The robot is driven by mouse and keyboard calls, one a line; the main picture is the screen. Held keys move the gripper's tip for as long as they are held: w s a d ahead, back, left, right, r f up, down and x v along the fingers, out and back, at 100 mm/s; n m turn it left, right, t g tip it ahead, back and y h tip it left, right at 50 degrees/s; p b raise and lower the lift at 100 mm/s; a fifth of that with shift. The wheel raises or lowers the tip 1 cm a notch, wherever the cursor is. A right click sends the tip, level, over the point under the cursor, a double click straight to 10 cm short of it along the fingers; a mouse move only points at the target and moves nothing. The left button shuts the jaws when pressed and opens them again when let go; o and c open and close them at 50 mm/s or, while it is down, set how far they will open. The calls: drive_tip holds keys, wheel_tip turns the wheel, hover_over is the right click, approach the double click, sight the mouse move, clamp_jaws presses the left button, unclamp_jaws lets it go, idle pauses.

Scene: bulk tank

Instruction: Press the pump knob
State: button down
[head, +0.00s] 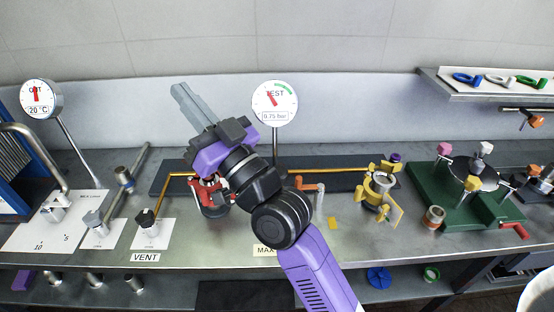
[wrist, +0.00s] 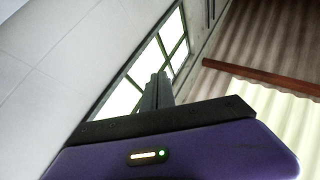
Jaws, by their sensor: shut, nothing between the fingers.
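I cannot tell for certain which part is the pump knob. A red-and-dark fitting (head: 211,196) stands on the bench behind my arm, which hides its upper part. A yellow fitting (head: 378,186) with a purple knob (head: 396,158) stands further right. My gripper (head: 182,96) is shut and empty, raised above the bench in front of the back wall, its fingers pointing up and left, apart from every fitting. In the wrist view the closed fingers (wrist: 158,90) point at a window (wrist: 145,70) and the ceiling; no knob shows there.
A TEST gauge (head: 274,102) reading 0.75 bar stands behind my arm. A green base (head: 428,203) with several coloured knobs is right. A shelf (head: 490,90) holds coloured rings.

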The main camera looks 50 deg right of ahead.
drive_tip(key=w+a+r+n+y, duration=0.1)
drive_tip(key=w+r+n+y, duration=0.4)
drive_tip(key=r+n+y, duration=0.3)
drive_tip(key=n+g+h, duration=0.5)
drive_tip(key=n+g, duration=1.6)
drive_tip(key=g, duration=0.3)
hover_over(277, 170)
wheel_tip(277, 170, down, 11)
drive_tip(key=shift+s+f+b, duration=0.1)
drive_tip(key=shift+f+b, duration=0.1)
drive_tip(key=shift+b, duration=0.1)
wheel_tip(277, 170, down, 14)
drive_tip(key=shift+f+p, duration=0.1)
drive_tip(key=shift+p, duration=0.45)
